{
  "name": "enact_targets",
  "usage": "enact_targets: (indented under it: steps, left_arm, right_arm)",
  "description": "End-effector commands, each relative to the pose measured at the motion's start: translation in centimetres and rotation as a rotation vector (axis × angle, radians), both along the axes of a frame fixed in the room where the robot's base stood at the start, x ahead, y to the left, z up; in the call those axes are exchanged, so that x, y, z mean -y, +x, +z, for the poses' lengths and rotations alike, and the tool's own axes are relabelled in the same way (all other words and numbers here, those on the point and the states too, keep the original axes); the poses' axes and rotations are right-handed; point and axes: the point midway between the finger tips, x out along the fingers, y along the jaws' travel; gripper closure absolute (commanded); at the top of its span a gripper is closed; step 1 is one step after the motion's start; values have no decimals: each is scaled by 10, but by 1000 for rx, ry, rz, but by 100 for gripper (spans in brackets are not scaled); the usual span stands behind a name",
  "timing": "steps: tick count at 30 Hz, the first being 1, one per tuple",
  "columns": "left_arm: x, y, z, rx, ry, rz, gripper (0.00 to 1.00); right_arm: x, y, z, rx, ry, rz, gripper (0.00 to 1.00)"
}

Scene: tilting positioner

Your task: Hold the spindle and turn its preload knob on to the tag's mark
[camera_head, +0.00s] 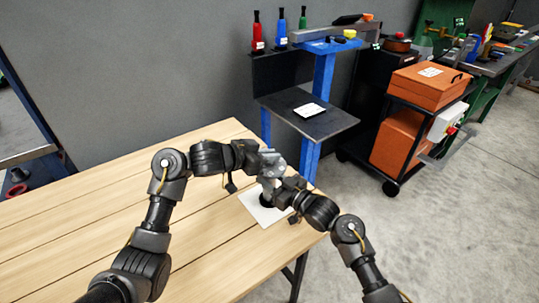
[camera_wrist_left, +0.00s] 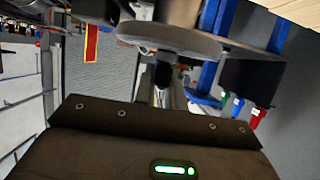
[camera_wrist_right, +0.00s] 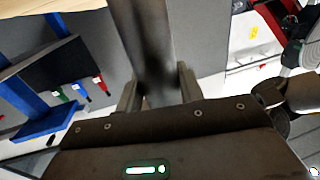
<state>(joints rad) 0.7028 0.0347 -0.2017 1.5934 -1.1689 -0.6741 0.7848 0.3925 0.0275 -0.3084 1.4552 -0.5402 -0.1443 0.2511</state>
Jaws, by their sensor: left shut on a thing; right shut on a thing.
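The grey metal spindle (camera_head: 272,168) stands over the table's right corner, partly hidden by both grippers. My left gripper (camera_head: 258,159) is at its left side. In the left wrist view, its fingers (camera_wrist_left: 162,88) close on a small dark part, apparently the preload knob (camera_wrist_left: 163,75), near a wide grey disc (camera_wrist_left: 170,38). My right gripper (camera_head: 279,183) is at the spindle's right side. In the right wrist view, its fingers (camera_wrist_right: 158,92) are shut around the smooth grey shaft. The tag and its mark cannot be made out.
A white sheet (camera_head: 250,203) with a dark round base (camera_head: 267,199) lies on the wooden table (camera_head: 130,205). Behind stands a blue-framed stand with a dark shelf (camera_head: 330,122) and several bottles. A cart with orange cases (camera_head: 428,86) is at the right.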

Motion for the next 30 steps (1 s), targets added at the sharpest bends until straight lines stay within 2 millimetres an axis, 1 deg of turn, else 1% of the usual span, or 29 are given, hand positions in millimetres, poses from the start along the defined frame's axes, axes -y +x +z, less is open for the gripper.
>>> enact_targets:
  steps: [1,14,15,19,27,30]
  left_arm:
    - [0,1,3,3,-4,-3,100]
    - [0,1,2,1,-3,-10,100]
    - [0,1,2,1,-3,-10,84]
    - [0,0,1,0,-1,-10,67]
    - [-1,0,0,-1,-1,-10,66]
    - [-4,-2,2,1,0,-11,66]
  right_arm:
    - [-3,-3,-2,-3,-4,9,100]
    - [-3,-3,-3,-2,-5,8,100]
    - [-3,-3,-3,-2,-5,8,100]
    - [-2,-2,-3,-3,-4,6,100]
    - [-1,-1,-2,-4,-3,3,100]
    - [-1,-1,-2,-3,-2,2,100]
